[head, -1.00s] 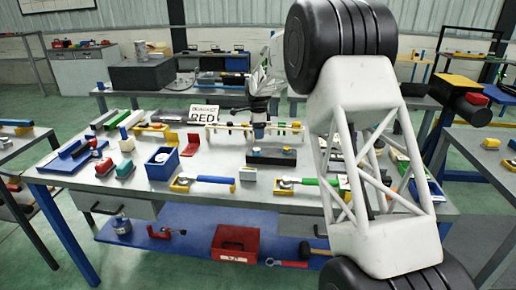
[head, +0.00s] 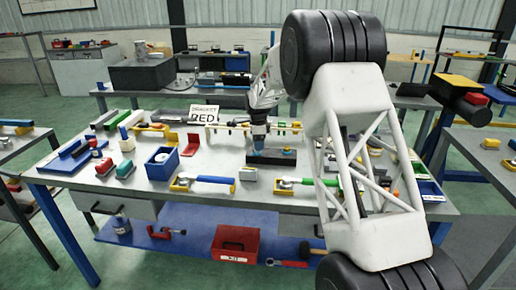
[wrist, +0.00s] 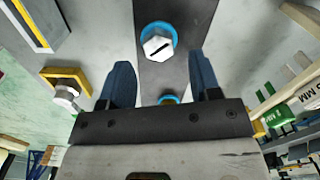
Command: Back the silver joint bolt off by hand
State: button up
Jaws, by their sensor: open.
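The silver joint bolt (wrist: 157,46) has a hex head with a dark slot and sits in a blue ring (wrist: 151,27) on a dark bar (wrist: 177,75). A second blue ring (wrist: 169,99) is partly hidden by my gripper's front edge. My gripper (wrist: 158,62) is open and empty, with one dark blue finger towards each side of the bar. In the wrist view the bolt head lies just past the fingertips, near the middle of the gap; its depth below them is unclear. In the head view my gripper (head: 257,150) is over the dark bar (head: 284,158), and the bolt is hidden.
A rail (head: 232,126) on posts stands behind the bar, below a sign reading RED (head: 204,118). A blue bin (head: 160,169) stands to the left.

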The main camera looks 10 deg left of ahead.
jog(key=shift+f, duration=1.25)
jog(key=c, duration=0.9)
